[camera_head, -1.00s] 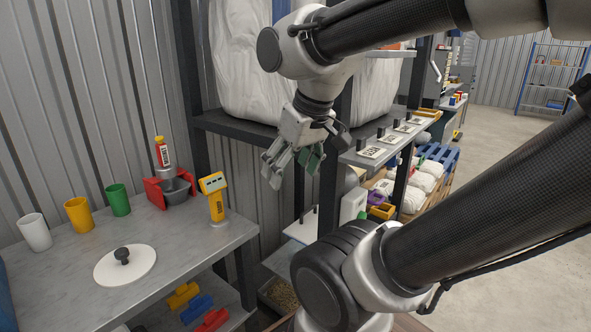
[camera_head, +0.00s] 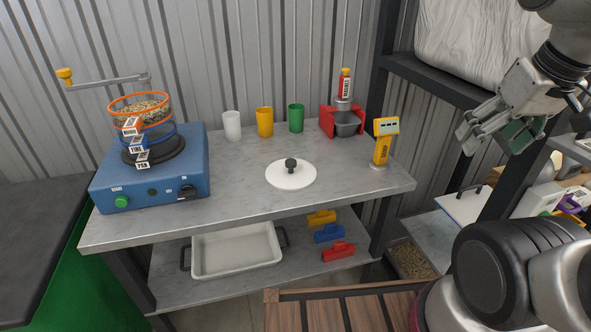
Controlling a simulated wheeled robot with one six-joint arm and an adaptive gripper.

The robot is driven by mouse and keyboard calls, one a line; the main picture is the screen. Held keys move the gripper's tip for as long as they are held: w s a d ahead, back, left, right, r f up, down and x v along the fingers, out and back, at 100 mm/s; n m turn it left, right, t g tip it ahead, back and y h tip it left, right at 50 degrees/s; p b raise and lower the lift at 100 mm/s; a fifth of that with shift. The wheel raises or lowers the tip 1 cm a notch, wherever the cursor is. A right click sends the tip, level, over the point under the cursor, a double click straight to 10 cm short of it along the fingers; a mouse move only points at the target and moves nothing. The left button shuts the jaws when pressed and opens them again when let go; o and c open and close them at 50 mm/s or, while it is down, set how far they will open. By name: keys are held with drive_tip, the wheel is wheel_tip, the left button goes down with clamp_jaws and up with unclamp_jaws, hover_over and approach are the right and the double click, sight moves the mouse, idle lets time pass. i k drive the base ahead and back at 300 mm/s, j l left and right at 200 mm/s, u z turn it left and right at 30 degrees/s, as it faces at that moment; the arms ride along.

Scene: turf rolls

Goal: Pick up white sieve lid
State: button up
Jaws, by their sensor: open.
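The white sieve lid (camera_head: 278,177) is a flat round disc with a black knob (camera_head: 291,165) on top. It lies flat on the grey bench top (camera_head: 230,195), right of the middle, with nothing touching it. My gripper (camera_head: 490,140) is open and empty. It hangs in the air at the right of the picture, well to the right of the lid and higher in the picture, in front of the dark shelf frame.
A blue sieve shaker (camera_head: 180,170) with a stacked sieve stands at the left. A yellow handheld device (camera_head: 382,150) stands between lid and gripper. Bench around the lid is clear.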

sight(288, 175)
drive_tip(key=i+j, duration=0.1)
drive_tip(key=j, duration=0.4)
drive_tip(key=i+j, duration=0.1)
drive_tip(key=j, duration=0.4)
drive_tip(key=i+j, duration=0.15)
drive_tip(key=j, duration=0.35)
